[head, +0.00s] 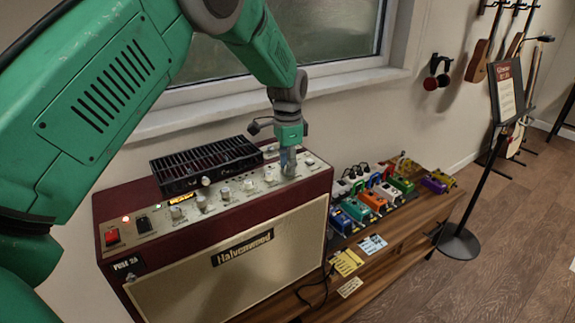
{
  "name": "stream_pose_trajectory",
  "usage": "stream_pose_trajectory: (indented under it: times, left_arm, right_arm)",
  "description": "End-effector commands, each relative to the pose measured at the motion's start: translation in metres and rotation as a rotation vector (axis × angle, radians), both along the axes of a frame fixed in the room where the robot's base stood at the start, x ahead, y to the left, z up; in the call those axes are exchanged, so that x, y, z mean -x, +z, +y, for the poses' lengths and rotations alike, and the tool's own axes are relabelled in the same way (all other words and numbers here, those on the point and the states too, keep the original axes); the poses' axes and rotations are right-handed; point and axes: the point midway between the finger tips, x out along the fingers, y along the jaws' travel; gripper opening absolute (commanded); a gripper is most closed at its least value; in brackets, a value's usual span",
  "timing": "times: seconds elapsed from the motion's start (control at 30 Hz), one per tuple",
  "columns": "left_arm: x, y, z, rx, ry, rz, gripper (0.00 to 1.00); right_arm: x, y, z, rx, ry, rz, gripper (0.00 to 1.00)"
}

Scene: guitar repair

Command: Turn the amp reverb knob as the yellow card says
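The amp (240,262) is a dark red cabinet with a cream front marked Halverwood. It stands on a wooden bench, with a row of knobs along its top panel (215,201). My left gripper (288,168) points down at the right part of this panel, over or at a knob there. Its fingertips look close together, but they hide what is between them, so I cannot tell whether they hold a knob. I cannot read which knob is reverb. A yellow card (347,262) lies on the bench right of the amp; its writing is too small to read. My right gripper is not in view.
A black slatted unit (205,165) sits on the amp behind the knobs. Several coloured pedals (372,200) stand on the bench to the right, with a pale blue card (373,244) in front. A sign stand (459,242) is further right. A window is behind.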

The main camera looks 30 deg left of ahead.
Motion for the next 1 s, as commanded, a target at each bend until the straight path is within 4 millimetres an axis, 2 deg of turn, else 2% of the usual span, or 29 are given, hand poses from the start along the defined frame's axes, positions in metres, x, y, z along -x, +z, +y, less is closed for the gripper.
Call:
stream_pose_trajectory:
  times: [0.23,0.7,0.83,1.0]
  left_arm:
    - [0.000,0.010,0.002,0.003,-0.001,-0.004,0.26]
    - [-0.002,0.099,0.002,0.003,-0.001,-0.001,0.26]
    - [-0.002,0.113,0.000,0.001,0.000,0.000,0.26]
    - [-0.002,0.118,0.001,0.001,0.000,0.002,0.26]
  right_arm:
    - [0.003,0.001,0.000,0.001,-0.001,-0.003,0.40]
    - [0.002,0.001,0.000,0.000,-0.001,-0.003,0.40]
    - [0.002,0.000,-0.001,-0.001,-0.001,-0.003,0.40]
    - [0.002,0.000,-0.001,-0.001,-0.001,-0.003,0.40]
